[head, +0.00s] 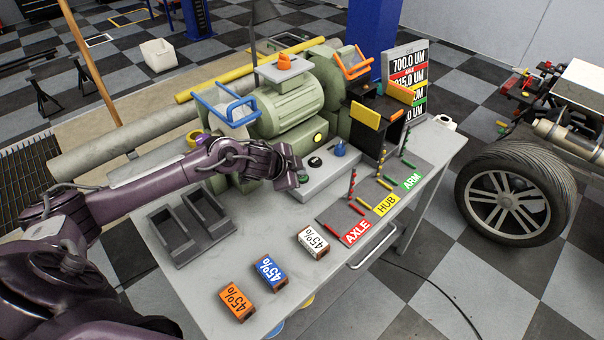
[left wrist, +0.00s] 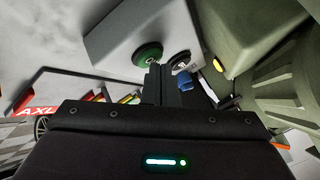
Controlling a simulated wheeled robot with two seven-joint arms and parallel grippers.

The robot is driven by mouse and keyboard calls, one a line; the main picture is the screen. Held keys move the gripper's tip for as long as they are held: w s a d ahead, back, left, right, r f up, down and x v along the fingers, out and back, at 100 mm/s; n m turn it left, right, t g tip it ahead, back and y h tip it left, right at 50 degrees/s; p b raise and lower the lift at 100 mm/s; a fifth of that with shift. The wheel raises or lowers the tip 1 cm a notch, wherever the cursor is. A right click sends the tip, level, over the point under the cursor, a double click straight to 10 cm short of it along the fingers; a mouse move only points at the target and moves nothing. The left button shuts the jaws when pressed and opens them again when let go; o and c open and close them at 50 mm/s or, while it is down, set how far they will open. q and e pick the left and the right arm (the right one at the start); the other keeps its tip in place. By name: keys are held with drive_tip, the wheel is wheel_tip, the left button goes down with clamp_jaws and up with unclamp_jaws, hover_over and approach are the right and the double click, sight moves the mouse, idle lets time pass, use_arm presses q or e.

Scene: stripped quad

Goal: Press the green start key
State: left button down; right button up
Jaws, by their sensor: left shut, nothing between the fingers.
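The green start key (left wrist: 147,53) is a round green button on the pale control box (left wrist: 112,28), seen in the left wrist view. My left gripper (left wrist: 160,76) is shut and empty. Its fingertips overlap the key's lower right edge in that view; I cannot tell whether they touch it. A black round key (left wrist: 181,62) and a blue knob (head: 340,149) are on the box too. My right gripper is out of view.
A green machine (head: 290,105) stands behind the box.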

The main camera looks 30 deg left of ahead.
use_arm(q)
drive_tip(key=shift+r, duration=0.3)
wheel_tip(320, 180, up, 6)
drive_tip(key=p, duration=0.6)
drive_tip(key=shift+f, duration=0.1)
idle(0.5)
